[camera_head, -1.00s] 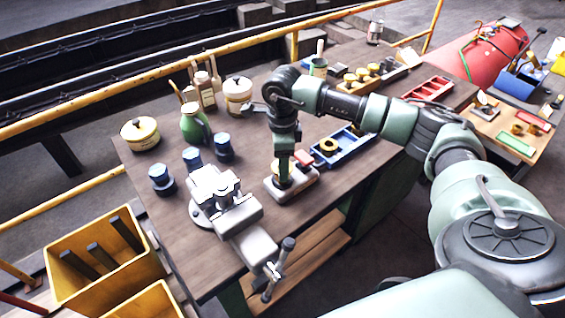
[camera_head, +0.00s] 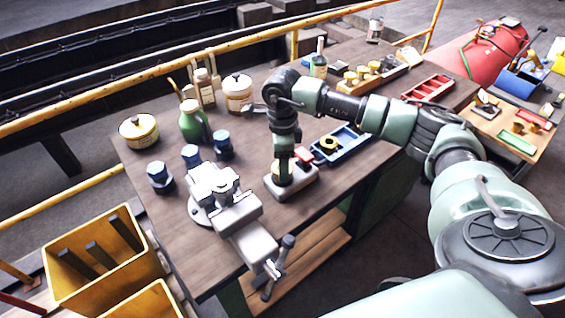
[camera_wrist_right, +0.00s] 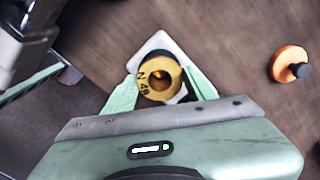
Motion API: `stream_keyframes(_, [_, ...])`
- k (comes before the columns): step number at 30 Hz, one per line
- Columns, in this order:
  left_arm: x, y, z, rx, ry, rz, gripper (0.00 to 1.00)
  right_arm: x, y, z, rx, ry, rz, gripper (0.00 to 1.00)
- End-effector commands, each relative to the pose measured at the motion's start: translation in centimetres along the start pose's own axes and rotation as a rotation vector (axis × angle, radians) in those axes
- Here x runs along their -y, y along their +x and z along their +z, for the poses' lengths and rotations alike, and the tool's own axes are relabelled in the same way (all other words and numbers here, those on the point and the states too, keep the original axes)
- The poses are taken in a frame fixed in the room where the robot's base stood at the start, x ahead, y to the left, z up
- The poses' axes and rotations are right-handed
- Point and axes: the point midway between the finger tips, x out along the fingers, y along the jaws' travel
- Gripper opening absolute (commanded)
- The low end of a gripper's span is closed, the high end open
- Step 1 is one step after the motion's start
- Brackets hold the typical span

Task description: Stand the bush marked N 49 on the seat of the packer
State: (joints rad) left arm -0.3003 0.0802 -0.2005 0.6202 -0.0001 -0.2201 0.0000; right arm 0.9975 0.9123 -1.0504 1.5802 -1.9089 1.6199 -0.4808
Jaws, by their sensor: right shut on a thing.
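The brass-coloured bush marked N 49 (camera_wrist_right: 158,78) is upright between the fingers of my right gripper (camera_wrist_right: 160,88) in the right wrist view, its marked ring and bore facing the camera. My right gripper (camera_head: 283,180) is shut on it, pointing down. Below it is a pale plate with rounded corners (camera_head: 299,188), apparently the packer, which also shows around the bush in the wrist view (camera_wrist_right: 157,42). The bush's lower end and the seat are hidden, so I cannot tell whether they touch. My left gripper is not in view.
A grey vise (camera_head: 240,215) stands close left of the plate. A blue tray (camera_head: 352,150) with a brass ring lies to its right. Blue-capped pots (camera_head: 160,178), a green jug (camera_head: 192,125) and tins (camera_head: 138,130) stand further left.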

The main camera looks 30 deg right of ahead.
Motion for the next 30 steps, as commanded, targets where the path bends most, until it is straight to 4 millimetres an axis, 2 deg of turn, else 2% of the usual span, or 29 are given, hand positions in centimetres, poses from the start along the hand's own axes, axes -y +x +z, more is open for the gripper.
stream_keyframes(17, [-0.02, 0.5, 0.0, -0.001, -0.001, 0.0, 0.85, 0.04, 0.53, 0.04, 0.001, 0.0, -0.001, 0.0])
stream_keyframes(18, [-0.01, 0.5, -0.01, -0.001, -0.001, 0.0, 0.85, 0.04, 0.53, 0.04, 0.001, 0.0, -0.001, 0.66])
stream_keyframes(19, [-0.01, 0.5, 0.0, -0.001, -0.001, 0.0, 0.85, 0.03, 0.53, 0.04, 0.001, 0.0, -0.001, 0.75])
stream_keyframes(20, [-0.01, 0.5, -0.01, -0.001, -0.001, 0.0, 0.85, 0.03, 0.53, 0.04, 0.001, 0.0, -0.001, 0.81])
stream_keyframes(30, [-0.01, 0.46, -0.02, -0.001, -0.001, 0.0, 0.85, -0.03, 0.57, -0.01, -0.001, 0.0, 0.001, 0.81])
